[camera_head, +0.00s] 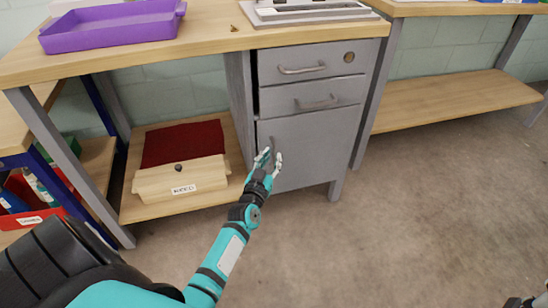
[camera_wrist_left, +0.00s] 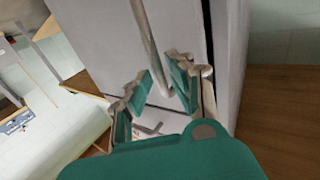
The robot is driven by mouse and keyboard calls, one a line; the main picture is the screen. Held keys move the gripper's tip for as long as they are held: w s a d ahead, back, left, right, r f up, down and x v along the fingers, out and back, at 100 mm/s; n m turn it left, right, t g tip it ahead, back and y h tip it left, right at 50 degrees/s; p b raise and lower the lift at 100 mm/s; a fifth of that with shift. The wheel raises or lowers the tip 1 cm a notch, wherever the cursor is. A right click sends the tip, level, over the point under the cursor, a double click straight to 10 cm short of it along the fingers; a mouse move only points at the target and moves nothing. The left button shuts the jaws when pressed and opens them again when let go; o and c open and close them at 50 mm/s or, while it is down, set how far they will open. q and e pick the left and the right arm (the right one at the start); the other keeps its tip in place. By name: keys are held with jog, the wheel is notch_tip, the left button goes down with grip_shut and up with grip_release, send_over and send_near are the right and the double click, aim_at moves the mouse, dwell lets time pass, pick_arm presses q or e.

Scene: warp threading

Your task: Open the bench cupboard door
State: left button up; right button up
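The grey bench cupboard door (camera_head: 312,150) is below two drawers and looks shut in the head view. Its upright bar handle (camera_head: 273,143) is near the door's left side. My left gripper (camera_head: 268,158) is at this handle. In the left wrist view the handle (camera_wrist_left: 147,38) runs down between the fingers of the left gripper (camera_wrist_left: 163,85). The fingers are spread, with space on both sides of the bar; contact is not clear. My right gripper is not clearly shown; only small dark pieces show in the lower right corner of the head view.
Two drawers with handles (camera_head: 303,69) are above the door. A wooden box labelled REED (camera_head: 180,181) sits on the low shelf to the left. A purple tray (camera_head: 110,28) is on the bench top. The floor (camera_head: 400,220) in front of the door is clear.

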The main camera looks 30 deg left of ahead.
pick_arm(q)
jog(key=shift+b+x, duration=0.3)
jog(key=shift+x, duration=1.05)
jog(key=shift+c, duration=0.4)
grip_shut()
